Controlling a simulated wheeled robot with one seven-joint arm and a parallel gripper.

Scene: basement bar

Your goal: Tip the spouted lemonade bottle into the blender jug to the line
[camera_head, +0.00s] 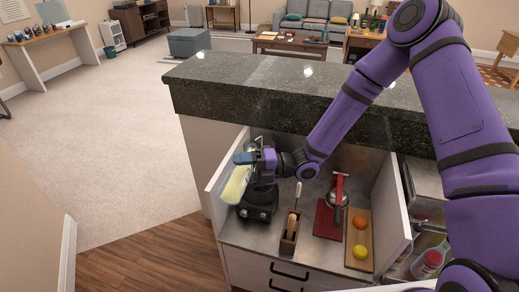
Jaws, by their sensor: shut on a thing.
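My gripper (251,158) is shut on the lemonade bottle (236,184), at the left side of the bar's lower work counter. The bottle is pale yellow and looks tilted. The blender's dark base (258,205) stands just right of and below the bottle. The jug is mostly hidden behind the bottle and my gripper. I cannot make out its fill line, its contents, or whether liquid is flowing. The bottle's spout is not clear to see.
A wooden holder with tools (290,230), a red mat (326,219) with a red-handled press (338,190), and a wooden board (352,257) with an orange and a lemon stand to the right. A raised dark stone bar top (250,90) runs behind. White side walls bound the counter.

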